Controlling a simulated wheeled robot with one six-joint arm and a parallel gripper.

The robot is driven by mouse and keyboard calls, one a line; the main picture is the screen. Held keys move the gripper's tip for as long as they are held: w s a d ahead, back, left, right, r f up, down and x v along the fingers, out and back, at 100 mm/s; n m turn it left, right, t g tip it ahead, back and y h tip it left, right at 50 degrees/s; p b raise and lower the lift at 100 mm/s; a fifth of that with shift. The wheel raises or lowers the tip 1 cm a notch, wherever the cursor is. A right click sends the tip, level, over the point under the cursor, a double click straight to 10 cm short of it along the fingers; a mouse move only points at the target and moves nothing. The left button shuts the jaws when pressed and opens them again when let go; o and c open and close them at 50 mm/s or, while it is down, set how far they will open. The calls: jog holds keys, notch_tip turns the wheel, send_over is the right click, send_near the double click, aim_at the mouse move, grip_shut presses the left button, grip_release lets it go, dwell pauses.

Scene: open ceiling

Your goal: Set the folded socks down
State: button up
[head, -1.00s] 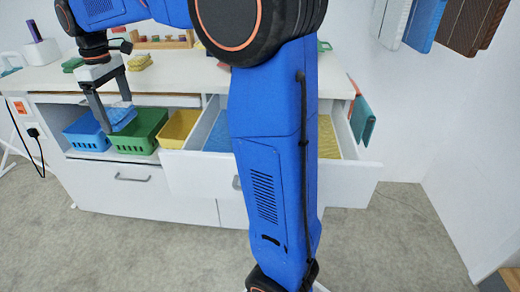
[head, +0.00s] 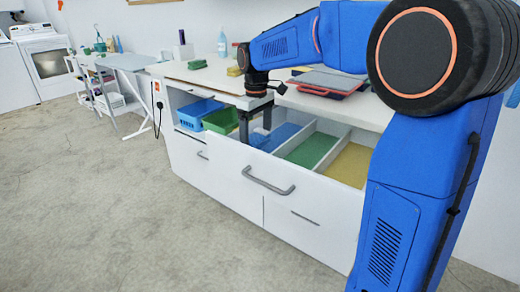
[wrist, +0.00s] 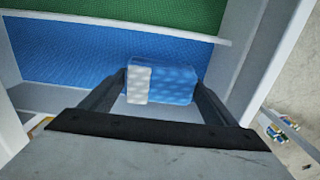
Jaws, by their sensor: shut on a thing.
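The folded socks (wrist: 175,84), blue with a white band, are between the two fingers of my gripper (wrist: 160,80) in the wrist view. My gripper is shut on them. In the head view my gripper (head: 256,128) points down into the open drawer (head: 245,172), at its left end. The wrist view shows the socks over the blue-floored compartment (wrist: 70,55). The same blue compartment (head: 283,135) shows in the head view. Whether the socks touch its floor I cannot tell. In the head view the socks are mostly hidden by the fingers and drawer front.
The drawer also has a green compartment (head: 312,150) and a yellow one (head: 350,166), split by white dividers. A blue basket (head: 200,112) and a green basket (head: 222,120) stand left of my gripper. A red-edged folder (head: 325,82) lies on the countertop.

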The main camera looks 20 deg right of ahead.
aim_at(256, 135)
jog(key=shift+f, duration=2.1)
jog(key=shift+f, duration=0.1)
jog(key=o, duration=1)
jog(key=shift+o, duration=0.2)
notch_tip(256, 135, up, 12)
jog(key=shift+f, duration=0.1)
jog(key=shift+r, duration=0.2)
